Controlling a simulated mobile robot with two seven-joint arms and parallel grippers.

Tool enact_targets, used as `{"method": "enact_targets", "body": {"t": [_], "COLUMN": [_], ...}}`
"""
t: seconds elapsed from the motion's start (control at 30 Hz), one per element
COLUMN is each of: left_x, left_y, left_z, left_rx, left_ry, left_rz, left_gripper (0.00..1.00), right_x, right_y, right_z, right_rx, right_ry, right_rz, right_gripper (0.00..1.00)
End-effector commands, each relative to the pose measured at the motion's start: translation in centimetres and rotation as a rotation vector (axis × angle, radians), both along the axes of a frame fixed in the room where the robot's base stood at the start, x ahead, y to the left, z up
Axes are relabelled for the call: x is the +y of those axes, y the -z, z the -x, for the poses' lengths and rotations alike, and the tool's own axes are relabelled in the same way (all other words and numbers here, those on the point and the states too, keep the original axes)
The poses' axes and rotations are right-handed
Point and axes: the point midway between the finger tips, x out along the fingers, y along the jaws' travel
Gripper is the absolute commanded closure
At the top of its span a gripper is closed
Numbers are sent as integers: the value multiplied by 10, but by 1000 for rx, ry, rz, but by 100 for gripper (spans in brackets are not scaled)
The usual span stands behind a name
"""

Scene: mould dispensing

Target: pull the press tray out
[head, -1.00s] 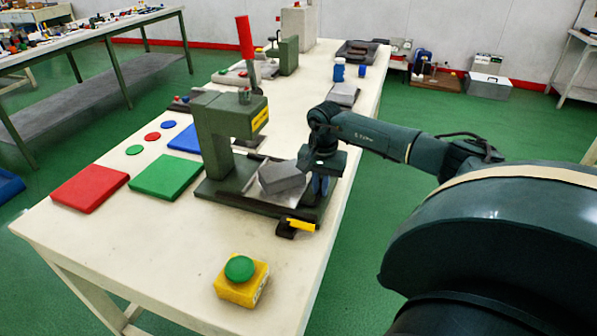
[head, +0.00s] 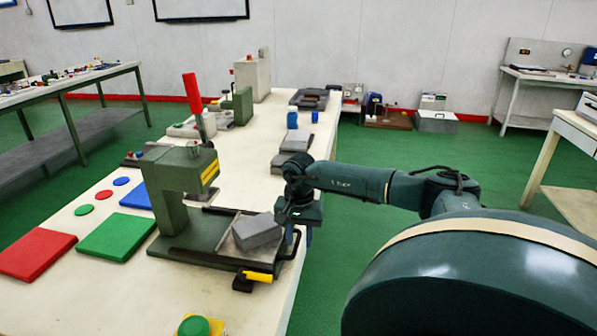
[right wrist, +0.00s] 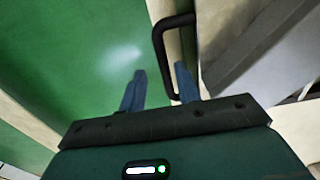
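The green press (head: 172,190) stands on the near part of the bench. Its flat dark tray (head: 276,252) extends to the right of the press column and carries a grey block (head: 257,232) lying askew. A black loop handle (head: 294,247) is at the tray's right end. My right gripper (head: 303,236) is at this handle, pointing down. In the right wrist view, the fingers (right wrist: 160,68) are apart, one on each side of the handle's long bar (right wrist: 162,60); I cannot see clear contact. My left gripper is not in view.
A yellow-handled part (head: 258,276) sits at the tray's near edge. Green (head: 117,237) and red (head: 37,254) plates lie left of the press. A green button on a yellow box (head: 196,327) is near the front. Open floor (head: 345,278) lies right of the bench.

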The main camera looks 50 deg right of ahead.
Motion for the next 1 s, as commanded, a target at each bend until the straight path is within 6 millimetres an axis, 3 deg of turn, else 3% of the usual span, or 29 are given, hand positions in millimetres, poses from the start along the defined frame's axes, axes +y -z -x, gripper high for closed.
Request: {"method": "enact_targets", "body": {"t": [0.27, 0.7, 1.0], "left_x": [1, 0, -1], "left_y": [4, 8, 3], "left_z": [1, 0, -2], "left_rx": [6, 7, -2], "left_ry": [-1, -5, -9], "left_rz": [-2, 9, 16], "left_gripper": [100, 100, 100], "right_x": [1, 1, 0], "right_y": [-11, -102, -131], "right_z": [-2, -2, -1], "right_rx": [-7, -7, -2], "right_ry": [-2, -1, 0], "right_rz": [-1, -1, -1], "right_gripper": [68, 68, 68]}}
